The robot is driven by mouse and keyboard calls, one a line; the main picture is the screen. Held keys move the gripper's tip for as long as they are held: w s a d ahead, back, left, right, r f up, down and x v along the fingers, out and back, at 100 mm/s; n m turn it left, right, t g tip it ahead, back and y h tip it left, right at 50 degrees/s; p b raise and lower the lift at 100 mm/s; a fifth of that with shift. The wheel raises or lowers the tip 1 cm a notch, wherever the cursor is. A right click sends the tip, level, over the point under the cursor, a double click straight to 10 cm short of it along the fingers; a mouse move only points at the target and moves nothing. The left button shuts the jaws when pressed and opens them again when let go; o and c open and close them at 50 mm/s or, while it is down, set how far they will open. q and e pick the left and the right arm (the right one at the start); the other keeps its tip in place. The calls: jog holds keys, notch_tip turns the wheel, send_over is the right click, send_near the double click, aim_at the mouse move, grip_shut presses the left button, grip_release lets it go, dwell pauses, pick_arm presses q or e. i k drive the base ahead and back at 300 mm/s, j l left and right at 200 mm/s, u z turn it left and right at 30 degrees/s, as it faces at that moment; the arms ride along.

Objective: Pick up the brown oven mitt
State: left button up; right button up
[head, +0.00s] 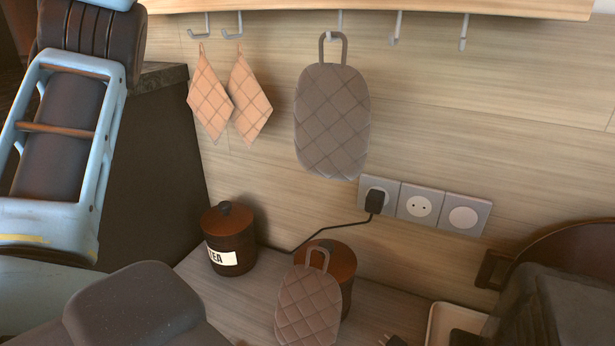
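A grey-brown quilted oven mitt (332,125) hangs by its loop from a hook on the wall, at the upper middle of the head view. A second, warmer brown quilted mitt (308,308) with a loop at its top shows lower down, in front of a dark reddish canister (335,257). Its lower end is cut off by the frame, so I cannot tell what supports it. Parts of my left arm show at the left, but no fingertips of either gripper can be made out.
Two orange quilted potholders (230,95) hang left of the upper mitt. A tea canister (229,240) stands on the counter (258,290). Wall sockets (420,204) hold a black plug (375,201) with its cord. A pale tray (440,325) sits at the lower right.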

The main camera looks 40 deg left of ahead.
aim_at(309, 306)
jog(key=k+l, duration=0.15)
jog(key=k, duration=0.6)
jog(key=k+l, duration=0.15)
jog(key=k, duration=0.55)
